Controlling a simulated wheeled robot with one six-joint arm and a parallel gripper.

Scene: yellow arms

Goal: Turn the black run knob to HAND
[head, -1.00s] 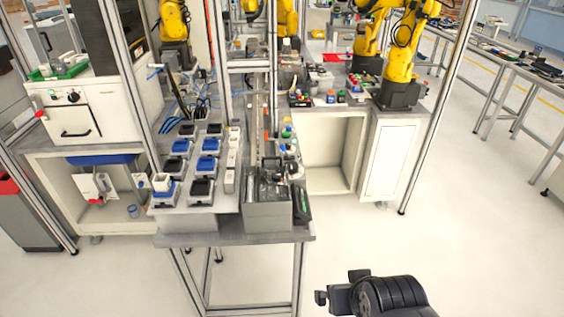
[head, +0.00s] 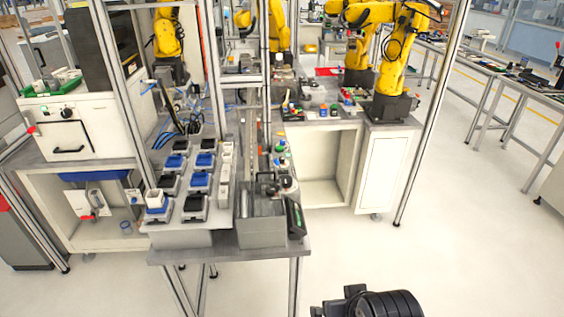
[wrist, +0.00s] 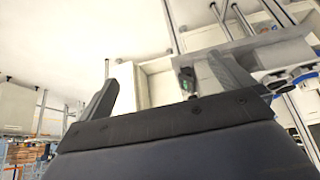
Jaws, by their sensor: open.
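A small black knob (head: 66,113) shows on the white front panel of the machine (head: 92,133) at the left in the head view. Its lettering and the way it points are too small to read. Another dark, knob-like part (head: 266,182) stands by the grey box on the middle bench; I cannot tell which is the run knob. My gripper (head: 336,303) is at the bottom edge of the head view, over the floor, far from both. It is open and empty. In the wrist view its dark body and fingers (wrist: 175,85) show, and neither knob can be made out.
The middle bench (head: 228,248) holds several blue and black blocks (head: 200,180) and a grey box (head: 260,232). Metal posts (head: 432,115) stand around the cell. Yellow robot arms (head: 400,60) stand at the back. The floor (head: 450,250) at the right is clear.

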